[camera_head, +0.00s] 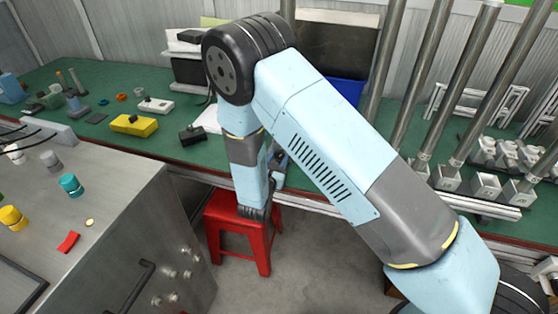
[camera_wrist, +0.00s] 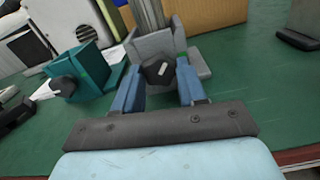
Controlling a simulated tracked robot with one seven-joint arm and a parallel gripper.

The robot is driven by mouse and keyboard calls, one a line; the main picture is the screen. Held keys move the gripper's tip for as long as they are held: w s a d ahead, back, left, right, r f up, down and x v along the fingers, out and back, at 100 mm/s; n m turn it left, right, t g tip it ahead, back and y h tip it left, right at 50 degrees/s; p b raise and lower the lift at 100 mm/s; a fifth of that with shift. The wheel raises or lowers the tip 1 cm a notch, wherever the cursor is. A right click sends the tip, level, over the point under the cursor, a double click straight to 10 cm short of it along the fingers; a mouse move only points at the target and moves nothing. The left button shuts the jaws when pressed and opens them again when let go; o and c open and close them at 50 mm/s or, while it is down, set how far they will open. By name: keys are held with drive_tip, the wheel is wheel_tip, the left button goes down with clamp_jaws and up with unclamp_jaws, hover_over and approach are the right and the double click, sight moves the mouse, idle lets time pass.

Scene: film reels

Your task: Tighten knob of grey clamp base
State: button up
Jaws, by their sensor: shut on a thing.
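The grey clamp base (camera_wrist: 157,45) stands on the green bench in the wrist view, with a metal post upright in it. Its dark faceted knob (camera_wrist: 158,72) has a pale mark and faces my gripper (camera_wrist: 158,78). My two blue fingers are on either side of the knob, shut on it. Exact contact at the fingertips is partly hidden. In the head view my arm hides most of the gripper and the grey clamp base.
A teal clamp base (camera_wrist: 88,66) with a black knob stands close on the left. A brown box (camera_wrist: 206,14) is behind. In the head view, a red stool (camera_head: 238,228) stands below the bench edge, and a yellow block (camera_head: 134,125) lies on the bench.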

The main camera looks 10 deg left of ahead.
drive_tip(key=m, duration=0.4)
drive_tip(key=shift+m, duration=0.3)
drive_tip(key=shift+d+m, duration=0.1)
drive_tip(key=shift+m, duration=1.8)
drive_tip(key=shift+f, duration=0.1)
drive_tip(key=o, duration=1.1)
drive_tip(key=shift+c, duration=0.2)
drive_tip(key=s+a, duration=0.1)
drive_tip(key=s, duration=1.2)
drive_tip(key=shift+s, duration=0.4)
drive_tip(key=shift+w, duration=0.1)
